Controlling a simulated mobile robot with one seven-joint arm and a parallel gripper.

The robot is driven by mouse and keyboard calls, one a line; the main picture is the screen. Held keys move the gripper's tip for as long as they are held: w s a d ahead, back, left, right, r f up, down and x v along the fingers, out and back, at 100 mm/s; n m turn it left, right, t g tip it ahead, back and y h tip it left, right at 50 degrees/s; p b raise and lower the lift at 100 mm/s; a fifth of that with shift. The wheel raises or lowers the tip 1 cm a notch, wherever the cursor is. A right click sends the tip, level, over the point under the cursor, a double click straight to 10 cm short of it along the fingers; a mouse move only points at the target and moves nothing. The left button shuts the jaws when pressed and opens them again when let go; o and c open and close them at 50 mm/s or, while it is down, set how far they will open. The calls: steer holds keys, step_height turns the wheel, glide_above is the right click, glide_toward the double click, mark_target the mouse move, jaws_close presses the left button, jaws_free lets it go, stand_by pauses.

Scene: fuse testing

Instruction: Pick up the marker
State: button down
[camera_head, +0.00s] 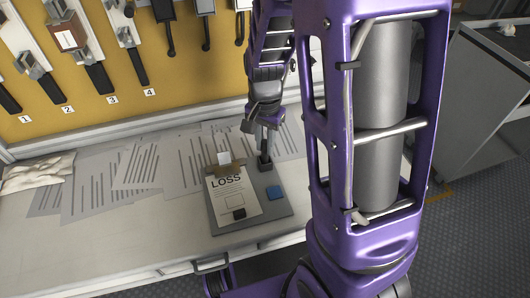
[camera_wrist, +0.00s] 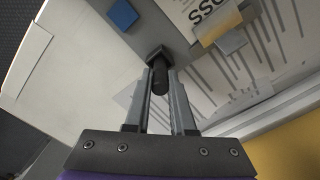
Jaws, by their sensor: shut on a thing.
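A dark marker (camera_wrist: 160,80) stands upright in a small dark holder (camera_wrist: 157,54) on a grey board. My gripper (camera_wrist: 163,76) is shut on the marker, with one finger on each side of it in the wrist view. In the head view my gripper (camera_head: 265,148) reaches down to the holder (camera_head: 265,164) at the board's back right corner. The marker is mostly hidden by the fingers in the head view. The lower end of the marker is at the holder, and I cannot tell whether it is still seated in it.
The grey board (camera_head: 281,212) carries a clipped sheet headed LOSS (camera_head: 235,196) and a blue block (camera_head: 275,192). Loose papers (camera_head: 140,168) lie on the white worktop, with a white cloth (camera_head: 35,173) at the left. Tools hang on the yellow panel (camera_head: 185,78) behind.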

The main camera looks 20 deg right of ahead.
step_height(320, 180, up, 10)
steer(key=shift+r+p, duration=0.1)
steer(key=shift+p, duration=0.9)
steer(key=shift+s+a, duration=0.1)
stand_by(1.2)
